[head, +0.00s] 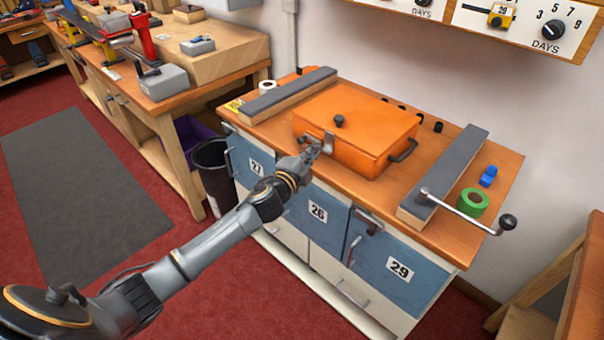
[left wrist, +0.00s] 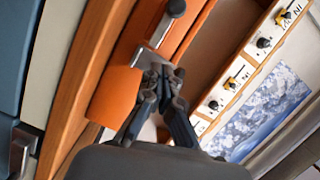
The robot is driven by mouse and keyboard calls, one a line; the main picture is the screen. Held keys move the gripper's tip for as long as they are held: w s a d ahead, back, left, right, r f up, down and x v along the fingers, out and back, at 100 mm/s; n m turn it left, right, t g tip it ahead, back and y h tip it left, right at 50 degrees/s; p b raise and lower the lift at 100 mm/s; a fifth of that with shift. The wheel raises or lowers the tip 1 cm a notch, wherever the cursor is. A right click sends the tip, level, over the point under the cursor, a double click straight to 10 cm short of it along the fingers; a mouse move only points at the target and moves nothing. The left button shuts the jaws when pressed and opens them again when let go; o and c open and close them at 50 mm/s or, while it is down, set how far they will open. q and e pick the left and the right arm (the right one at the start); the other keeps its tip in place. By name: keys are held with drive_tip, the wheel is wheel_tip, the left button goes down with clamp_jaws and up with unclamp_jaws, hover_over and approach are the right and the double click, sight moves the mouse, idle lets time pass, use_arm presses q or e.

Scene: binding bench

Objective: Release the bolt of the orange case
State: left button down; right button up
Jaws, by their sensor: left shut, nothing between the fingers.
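The orange case (head: 362,124) sits shut on the wooden bench top, with a black knob (head: 339,121) on its lid and a dark handle (head: 404,151) on its right side. A grey metal bolt fitting (head: 328,143) is on its front face; it also shows as a pale metal plate in the left wrist view (left wrist: 149,58). My left gripper (head: 315,147) is at the front of the case, right by this fitting. Its fingers (left wrist: 164,76) are shut with nothing between them, and their tips overlap the plate's edge; I cannot tell whether they touch. My right gripper is not in view.
Two grey-topped bars (head: 289,95) (head: 442,176) lie on either side of the case. A crank handle (head: 507,222) juts past the bench's front right. A green tape roll (head: 472,203) and blue piece (head: 488,176) lie at the right. Numbered doors (head: 317,212) are below.

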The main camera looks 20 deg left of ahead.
use_arm(q)
drive_tip(key=s+a+b, duration=0.1)
drive_tip(key=s+a, duration=0.1)
drive_tip(key=s, duration=0.7)
drive_tip(key=shift+s, duration=0.15)
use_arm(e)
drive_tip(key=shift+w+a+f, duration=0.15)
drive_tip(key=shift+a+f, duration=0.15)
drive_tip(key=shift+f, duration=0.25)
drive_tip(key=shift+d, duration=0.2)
